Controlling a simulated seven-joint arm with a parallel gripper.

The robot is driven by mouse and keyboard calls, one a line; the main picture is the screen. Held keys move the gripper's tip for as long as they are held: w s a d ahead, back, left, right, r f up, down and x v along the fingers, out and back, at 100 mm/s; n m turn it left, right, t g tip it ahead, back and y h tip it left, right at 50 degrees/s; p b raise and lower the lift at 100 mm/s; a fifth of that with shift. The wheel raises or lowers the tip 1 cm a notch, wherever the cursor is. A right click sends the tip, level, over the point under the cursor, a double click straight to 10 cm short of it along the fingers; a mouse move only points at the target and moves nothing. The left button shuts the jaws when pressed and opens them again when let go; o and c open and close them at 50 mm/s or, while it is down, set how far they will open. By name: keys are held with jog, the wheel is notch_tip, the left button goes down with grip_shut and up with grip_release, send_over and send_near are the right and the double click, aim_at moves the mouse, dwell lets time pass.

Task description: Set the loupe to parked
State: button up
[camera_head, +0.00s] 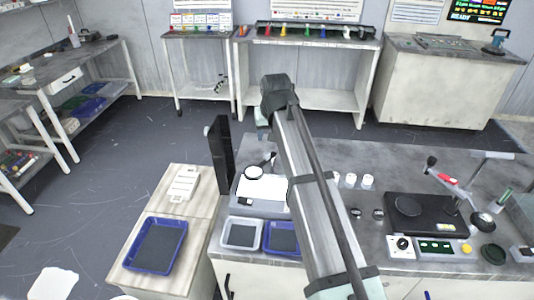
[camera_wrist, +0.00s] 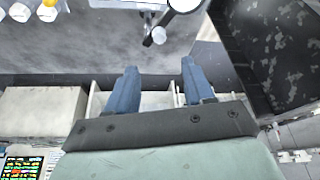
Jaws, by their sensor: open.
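The loupe, a round lens in a dark ring (camera_head: 254,172) on a short jointed arm, stands over a white plate (camera_head: 263,190) on the grey bench, left of my arm. In the wrist view the loupe's ring (camera_wrist: 184,4) is cut by the top edge, with its arm and a pale round knob below it. My gripper (camera_wrist: 160,66) shows two blue fingers spread apart with nothing between them, apart from the loupe. In the head view my arm hides the gripper and part of the bench. I cannot make out a parked marking.
A tall black panel (camera_head: 222,150) stands at the bench's left end, close to the loupe; it fills the right of the wrist view (camera_wrist: 275,50). White cups (camera_head: 367,181) and a polishing machine (camera_head: 425,212) are on the right. Blue trays (camera_head: 157,244) sit in front.

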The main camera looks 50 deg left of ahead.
aim_at(267, 154)
jog(key=x, duration=1.3)
jog(key=shift+w+a+f, duration=0.15)
jog(key=shift+a, duration=0.05)
grip_shut()
dwell(0.4)
